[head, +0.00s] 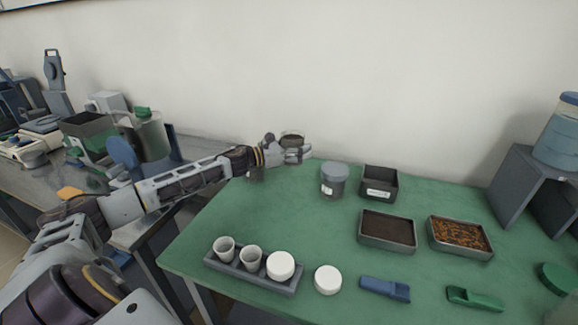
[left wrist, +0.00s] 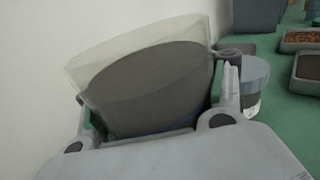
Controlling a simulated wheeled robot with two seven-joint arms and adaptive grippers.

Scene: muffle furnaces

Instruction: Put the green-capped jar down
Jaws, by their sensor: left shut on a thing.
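My left gripper (head: 290,150) reaches over the back left part of the green table and is shut on a clear jar (head: 292,139) with dark grey contents. In the left wrist view the jar (left wrist: 155,88) fills the space between the two fingers (left wrist: 155,122), its clear wall rising above the dark fill. I cannot make out a green cap on it. Its base is hidden, so I cannot tell whether it touches the table. A loose green lid (head: 559,279) lies at the table's right edge. My right gripper is not in view.
A grey-lidded jar (head: 334,181) and a dark box (head: 379,183) stand right of the gripper. Two filled trays (head: 387,246) (head: 461,254), a cup rack (head: 226,265), a white lid (head: 328,279) and two scoops (head: 385,289) (head: 474,299) lie in front. The table's left middle is clear.

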